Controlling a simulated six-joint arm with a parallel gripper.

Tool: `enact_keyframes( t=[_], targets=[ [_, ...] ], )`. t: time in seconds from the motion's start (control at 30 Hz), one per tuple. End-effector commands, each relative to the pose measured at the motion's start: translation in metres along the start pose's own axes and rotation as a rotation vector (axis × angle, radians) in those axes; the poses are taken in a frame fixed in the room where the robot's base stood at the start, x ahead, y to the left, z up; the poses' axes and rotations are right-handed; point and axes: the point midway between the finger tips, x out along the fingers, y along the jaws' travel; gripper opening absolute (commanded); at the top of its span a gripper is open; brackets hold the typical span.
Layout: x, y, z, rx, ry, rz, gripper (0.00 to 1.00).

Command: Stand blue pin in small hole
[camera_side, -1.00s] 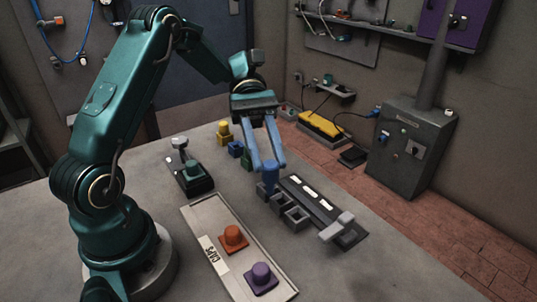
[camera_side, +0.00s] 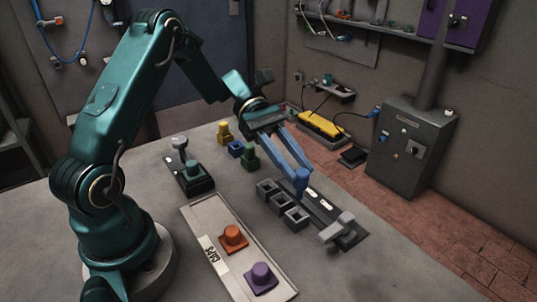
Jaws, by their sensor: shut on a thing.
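The blue pin (camera_side: 301,185) is between the fingertips of my gripper (camera_side: 300,171), which is shut on it. The sockets look empty from this side. Which opening is the small hole I cannot tell at this size.
A grey handle (camera_side: 337,228) sits at the strip's near end. A CAPS tray (camera_side: 209,228) holds an orange cap (camera_side: 233,238) and a purple cap (camera_side: 261,277). Green (camera_side: 250,158), blue (camera_side: 235,148) and yellow (camera_side: 223,131) pieces stand behind. A black lever block (camera_side: 188,176) stands left.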

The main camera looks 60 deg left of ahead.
Motion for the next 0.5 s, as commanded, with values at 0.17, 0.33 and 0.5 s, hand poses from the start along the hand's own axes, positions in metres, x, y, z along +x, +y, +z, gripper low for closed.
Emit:
enact_keyframes(
  t=[0.17, 0.33, 0.5],
  targets=[
    [0.005, 0.000, -0.012, -0.003, -0.003, -0.001, 0.00],
    [0.011, -0.001, -0.025, -0.002, -0.003, -0.001, 0.00],
    [0.015, -0.001, -0.035, 0.000, -0.001, -0.001, 0.00]
  ],
)
